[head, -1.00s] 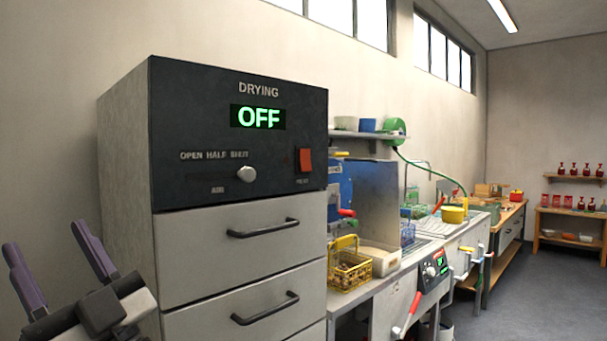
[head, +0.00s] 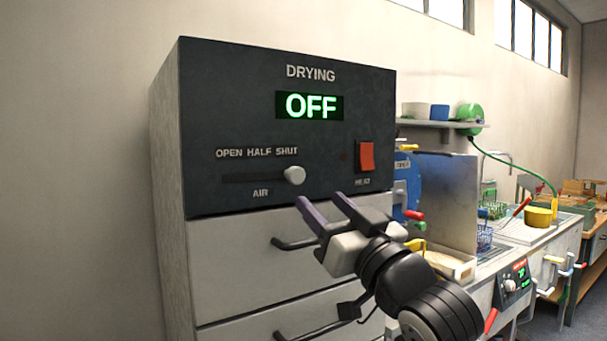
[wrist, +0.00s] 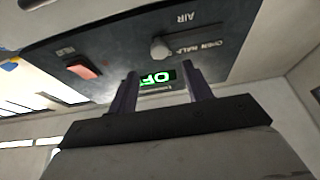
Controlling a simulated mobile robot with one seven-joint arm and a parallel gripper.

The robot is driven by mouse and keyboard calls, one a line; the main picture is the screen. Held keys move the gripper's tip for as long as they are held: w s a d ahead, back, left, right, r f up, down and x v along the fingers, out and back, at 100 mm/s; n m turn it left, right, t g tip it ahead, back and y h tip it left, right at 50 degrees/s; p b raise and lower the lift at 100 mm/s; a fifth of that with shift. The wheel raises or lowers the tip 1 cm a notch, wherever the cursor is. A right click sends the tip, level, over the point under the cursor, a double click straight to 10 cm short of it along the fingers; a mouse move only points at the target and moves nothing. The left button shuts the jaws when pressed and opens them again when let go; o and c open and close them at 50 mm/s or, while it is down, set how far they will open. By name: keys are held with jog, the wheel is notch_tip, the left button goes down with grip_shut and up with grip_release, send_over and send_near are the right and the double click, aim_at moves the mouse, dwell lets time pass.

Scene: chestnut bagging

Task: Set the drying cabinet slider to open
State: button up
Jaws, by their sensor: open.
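The drying cabinet (head: 220,80) has a dark front panel with a green "OFF" display. Its slider knob (head: 294,175) is a round pale knob at the right end of the AIR slot, below the word SHUT; OPEN is at the left end. In the wrist view the knob (wrist: 160,48) shows upside down, beyond the fingers and above the display. My gripper (head: 322,205) is open and empty, just below and right of the knob in the head view, apart from it. Its two purple fingers (wrist: 158,90) frame the display in the wrist view.
A red HEAT switch (head: 366,157) is right of the knob. Drawers with dark handles (head: 295,243) lie below the panel, behind my gripper. A counter with a metal splash panel (head: 450,195), baskets and a yellow pot (head: 538,216) stands to the right.

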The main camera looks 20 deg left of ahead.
aim_at(298, 178)
jog(key=p+x, duration=0.1)
jog(key=x, duration=0.7)
jog(key=shift+w+a+r+p, duration=0.1)
jog(key=shift+p, duration=0.3)
